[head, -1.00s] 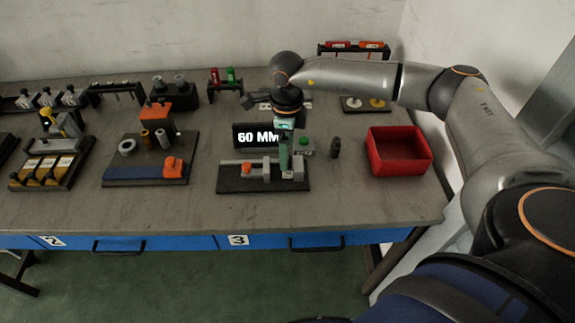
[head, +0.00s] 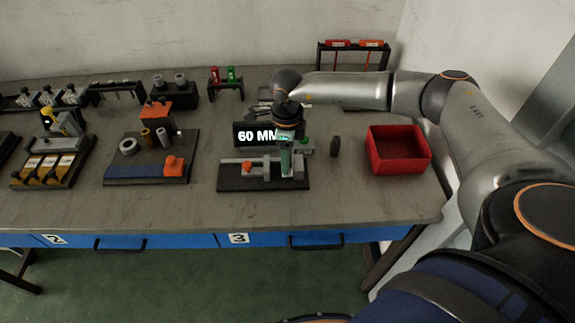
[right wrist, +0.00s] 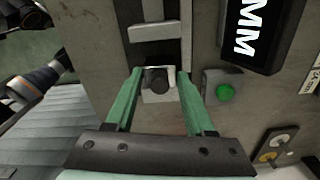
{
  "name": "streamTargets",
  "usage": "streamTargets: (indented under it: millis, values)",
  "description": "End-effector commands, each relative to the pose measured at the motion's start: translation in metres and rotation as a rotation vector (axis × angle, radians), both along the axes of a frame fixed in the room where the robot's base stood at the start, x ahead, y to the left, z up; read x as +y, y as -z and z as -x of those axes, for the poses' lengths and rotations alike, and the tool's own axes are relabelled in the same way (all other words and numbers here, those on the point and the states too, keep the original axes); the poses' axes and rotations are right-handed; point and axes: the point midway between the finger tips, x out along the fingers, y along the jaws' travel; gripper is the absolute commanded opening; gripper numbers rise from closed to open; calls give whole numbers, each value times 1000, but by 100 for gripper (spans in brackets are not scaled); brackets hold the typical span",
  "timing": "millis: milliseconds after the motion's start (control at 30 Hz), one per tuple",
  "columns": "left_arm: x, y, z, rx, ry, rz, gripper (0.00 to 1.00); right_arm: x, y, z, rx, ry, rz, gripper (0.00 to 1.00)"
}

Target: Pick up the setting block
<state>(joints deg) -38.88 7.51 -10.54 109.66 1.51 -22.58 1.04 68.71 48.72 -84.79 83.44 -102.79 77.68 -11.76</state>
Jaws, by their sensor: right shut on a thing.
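A small light-grey block with a dark round knob (right wrist: 157,84), apparently the setting block, sits between my right gripper's green fingers in the right wrist view. My right gripper (right wrist: 157,72) is shut on it, with one finger at each side. In the head view the right gripper (head: 287,174) points down over the right end of a black fixture base (head: 235,186), and the block is largely hidden there. The fixture also carries a grey slide and an orange knob (head: 247,167). My left gripper is not in view.
A "60 MM" display (head: 255,135) stands behind the fixture. A green button (right wrist: 225,93) is close beside the right gripper. A dark upright piece (head: 335,147) and a red bin (head: 398,151) are to the right. Bare table lies in front.

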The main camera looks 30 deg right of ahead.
Motion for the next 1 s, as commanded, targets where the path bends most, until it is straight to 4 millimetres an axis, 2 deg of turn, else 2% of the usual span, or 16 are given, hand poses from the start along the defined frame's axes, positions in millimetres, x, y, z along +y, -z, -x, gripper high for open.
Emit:
streamTargets:
  millis: [33, 300, 333, 800, 1000]
  values:
    - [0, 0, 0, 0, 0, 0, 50, 0, 0, 0, 0, 0, 0, 32]
    - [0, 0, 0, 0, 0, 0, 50, 0, 0, 0, 1, 1, 1, 1]
    - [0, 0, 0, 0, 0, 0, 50, 0, 0, 0, 1, 1, 1, 0]
    - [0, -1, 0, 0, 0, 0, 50, -1, -2, 0, 0, 1, 1, 0]
    - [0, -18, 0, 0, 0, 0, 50, -1, -23, 0, -1, 1, 1, 0]
